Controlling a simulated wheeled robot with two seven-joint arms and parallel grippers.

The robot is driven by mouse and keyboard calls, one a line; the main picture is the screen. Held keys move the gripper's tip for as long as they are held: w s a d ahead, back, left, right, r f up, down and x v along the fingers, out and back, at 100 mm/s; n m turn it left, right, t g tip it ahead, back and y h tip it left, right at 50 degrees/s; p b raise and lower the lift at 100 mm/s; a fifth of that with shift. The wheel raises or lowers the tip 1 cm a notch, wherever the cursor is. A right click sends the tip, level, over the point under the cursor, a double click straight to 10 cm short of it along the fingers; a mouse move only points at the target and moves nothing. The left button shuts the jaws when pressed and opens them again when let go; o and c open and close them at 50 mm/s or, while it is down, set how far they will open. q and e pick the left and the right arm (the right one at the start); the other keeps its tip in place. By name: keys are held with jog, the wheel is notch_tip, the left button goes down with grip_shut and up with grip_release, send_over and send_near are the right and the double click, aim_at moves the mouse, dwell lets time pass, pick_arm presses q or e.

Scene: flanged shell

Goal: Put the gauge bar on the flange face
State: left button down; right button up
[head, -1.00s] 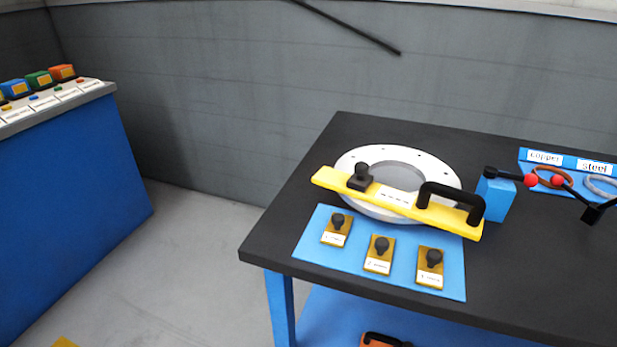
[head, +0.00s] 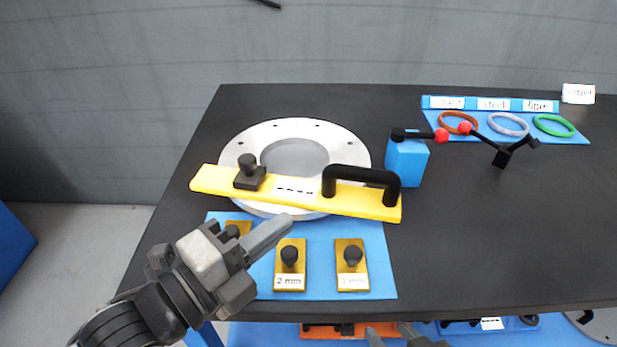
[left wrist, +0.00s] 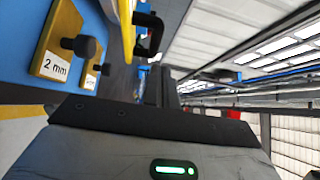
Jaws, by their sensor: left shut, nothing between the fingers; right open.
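The yellow gauge bar (head: 300,195) with a black arched handle (head: 358,175) and a black knob block (head: 249,175) lies across the near part of the white flange ring (head: 345,143). Both bar ends overhang the ring. The bar's edge also shows in the left wrist view (left wrist: 127,35). My left gripper (head: 286,222) is shut and empty, in front of the bar and over the blue mat; whether it touches anything cannot be told. My right gripper (head: 392,334) shows only its fingertips at the bottom edge, apart and empty.
Brass knobbed blocks (head: 291,270) sit on the blue mat (head: 322,250); the left one is partly hidden by my left gripper. A blue block with a red-tipped lever (head: 406,160) stands right of the ring. Labelled coloured rings (head: 508,125) lie behind. The table's right front is clear.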

aim_at(327, 171)
pick_arm(q)
jog(key=w+d, duration=0.1)
jog(key=w, duration=0.1)
jog(key=w+d, duration=0.2)
jog(key=w, duration=0.1)
jog(key=w+d, duration=0.1)
jog(key=w, duration=0.1)
jog(key=shift+w+d, duration=0.2)
jog(key=shift+w, duration=0.65)
